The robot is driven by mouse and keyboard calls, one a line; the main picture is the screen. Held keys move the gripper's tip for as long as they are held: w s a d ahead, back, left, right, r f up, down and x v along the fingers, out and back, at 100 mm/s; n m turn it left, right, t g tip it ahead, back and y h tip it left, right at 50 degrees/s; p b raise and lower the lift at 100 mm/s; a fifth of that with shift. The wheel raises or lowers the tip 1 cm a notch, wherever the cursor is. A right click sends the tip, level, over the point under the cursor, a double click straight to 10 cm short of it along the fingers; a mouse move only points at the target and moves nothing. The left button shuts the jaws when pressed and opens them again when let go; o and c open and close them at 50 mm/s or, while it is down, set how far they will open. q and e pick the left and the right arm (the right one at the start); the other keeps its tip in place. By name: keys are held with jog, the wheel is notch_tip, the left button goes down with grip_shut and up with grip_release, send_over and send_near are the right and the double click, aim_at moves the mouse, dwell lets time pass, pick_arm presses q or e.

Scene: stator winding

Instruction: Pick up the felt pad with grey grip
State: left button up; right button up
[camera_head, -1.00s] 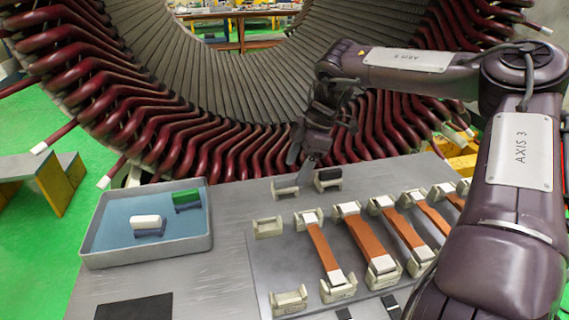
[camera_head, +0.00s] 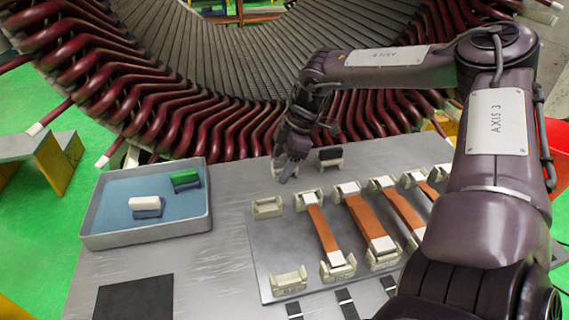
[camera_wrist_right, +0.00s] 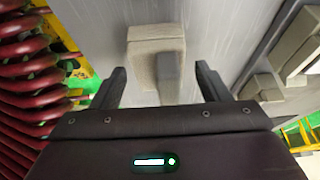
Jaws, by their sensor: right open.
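The felt pad with grey grip (camera_wrist_right: 143,48) shows in the right wrist view as a pale beige block with a grey grip (camera_wrist_right: 168,72) on it. In the head view it stands on the grey table and is mostly hidden behind my right gripper (camera_head: 288,172). My right gripper is open, and in the wrist view its fingers (camera_wrist_right: 161,84) are on either side of the pad's grip, with gaps on both sides. I cannot tell how high the fingertips are above the table. My left gripper is not in view.
A pad with black grip (camera_head: 328,157) stands just right of my right gripper. Copper bars (camera_head: 322,228) on pale holders lie in front. The stator coils (camera_head: 240,125) rise behind.

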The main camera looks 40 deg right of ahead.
jog(key=c, duration=1.1)
jog(key=shift+r, duration=0.1)
notch_tip(320, 180, up, 20)
jog(key=shift+f, duration=0.1)
